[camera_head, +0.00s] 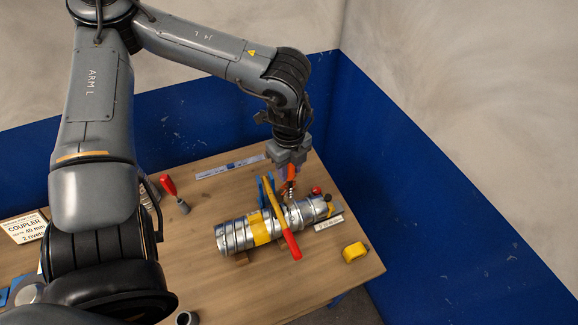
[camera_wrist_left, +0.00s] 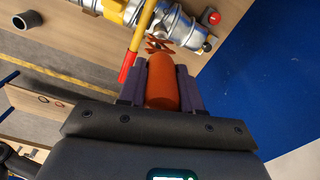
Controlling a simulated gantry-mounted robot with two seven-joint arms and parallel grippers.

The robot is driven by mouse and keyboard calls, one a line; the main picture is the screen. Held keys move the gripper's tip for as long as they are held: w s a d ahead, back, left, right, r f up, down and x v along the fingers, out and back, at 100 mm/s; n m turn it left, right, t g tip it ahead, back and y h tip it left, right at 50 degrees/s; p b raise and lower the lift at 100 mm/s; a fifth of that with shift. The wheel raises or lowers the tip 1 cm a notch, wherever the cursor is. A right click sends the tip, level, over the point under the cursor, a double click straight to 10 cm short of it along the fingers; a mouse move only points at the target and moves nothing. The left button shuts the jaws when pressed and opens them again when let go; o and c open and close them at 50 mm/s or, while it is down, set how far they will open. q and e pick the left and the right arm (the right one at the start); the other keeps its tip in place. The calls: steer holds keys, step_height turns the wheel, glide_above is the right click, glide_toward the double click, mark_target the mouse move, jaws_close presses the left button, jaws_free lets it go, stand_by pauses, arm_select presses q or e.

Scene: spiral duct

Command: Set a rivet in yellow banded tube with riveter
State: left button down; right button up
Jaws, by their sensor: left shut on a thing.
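The silver spiral tube with a yellow band (camera_head: 259,228) lies on its side on the wooden table, and part of it shows at the top of the left wrist view (camera_wrist_left: 173,25). My left gripper (camera_head: 289,172) points down above its right part. It is shut on an orange handle (camera_wrist_left: 161,82), apparently the riveter's; the tool's lower end is near the tube, and contact is unclear. A yellow lever with a red grip (camera_head: 290,243) slants across the tube; whether it joins the orange handle is unclear. My right gripper is not in view.
A yellow tape measure (camera_head: 354,252) sits right of the tube, and a red-handled tool (camera_head: 172,191) lies to the left. A ruler (camera_head: 231,167) lies behind. A coupler sign (camera_head: 24,228) stands far left. Blue-and-white walls border the table.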

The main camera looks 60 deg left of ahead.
arm_select(q)
steer(key=shift+f+b, duration=0.2)
steer(key=shift+b, duration=0.15)
stand_by(0.3)
stand_by(0.7)
stand_by(0.9)
steer(key=shift+f+b, duration=0.2)
steer(key=shift+b, duration=0.3)
steer(key=shift+f, duration=0.25)
stand_by(0.8)
steer(key=shift+a+f+b, duration=0.1)
steer(key=shift+b, duration=0.3)
stand_by(0.5)
